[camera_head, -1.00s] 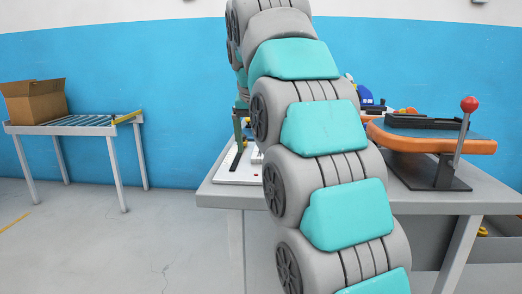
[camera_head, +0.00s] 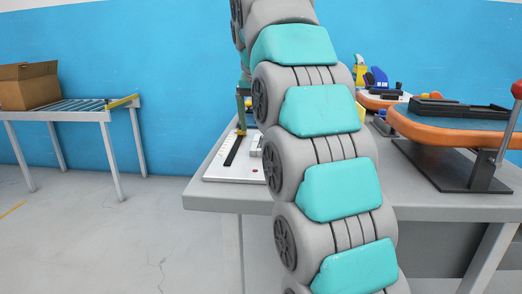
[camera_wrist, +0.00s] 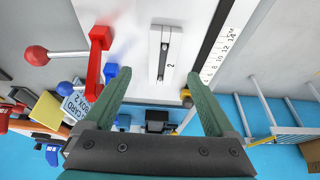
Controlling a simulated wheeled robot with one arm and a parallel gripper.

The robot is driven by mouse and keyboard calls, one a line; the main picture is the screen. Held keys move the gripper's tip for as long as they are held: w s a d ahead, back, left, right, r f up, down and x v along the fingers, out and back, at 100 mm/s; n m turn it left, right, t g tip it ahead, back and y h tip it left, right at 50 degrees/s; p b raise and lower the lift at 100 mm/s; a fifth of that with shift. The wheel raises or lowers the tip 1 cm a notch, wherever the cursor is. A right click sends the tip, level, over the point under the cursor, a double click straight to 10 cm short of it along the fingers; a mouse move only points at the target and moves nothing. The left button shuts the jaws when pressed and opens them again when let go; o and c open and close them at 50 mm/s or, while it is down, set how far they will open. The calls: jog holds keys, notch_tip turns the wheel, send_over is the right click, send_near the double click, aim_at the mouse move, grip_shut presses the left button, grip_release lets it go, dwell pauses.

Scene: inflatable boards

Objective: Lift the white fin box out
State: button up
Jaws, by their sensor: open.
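In the wrist view, a small white box with a dark slot and the mark "2" (camera_wrist: 165,52), seemingly the white fin box, lies on the pale surface. It sits ahead of and between the fingers of my gripper (camera_wrist: 160,82). The green fingers are open, with nothing held between them. In the head view, part of a small white block (camera_head: 254,145), probably the same box, shows on a white board with a black strip (camera_head: 219,169). My gripper (camera_head: 241,126) shows there in part, above the board; my arm hides the rest.
A red bar (camera_wrist: 96,62) stands near the left finger, beside a red ball lever (camera_wrist: 36,55). A white ruler (camera_wrist: 228,42) lies right of the box. An orange-edged board on a stand (camera_head: 440,133) occupies the bench's right. A cardboard box (camera_head: 28,86) sits on a roller table.

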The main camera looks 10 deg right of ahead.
aim_at(261, 143)
jog(key=shift+x, duration=2.5)
jog(key=shift+a, duration=0.2)
jog(key=shift+c, duration=0.2)
grip_shut()
jog(key=shift+r, duration=0.1)
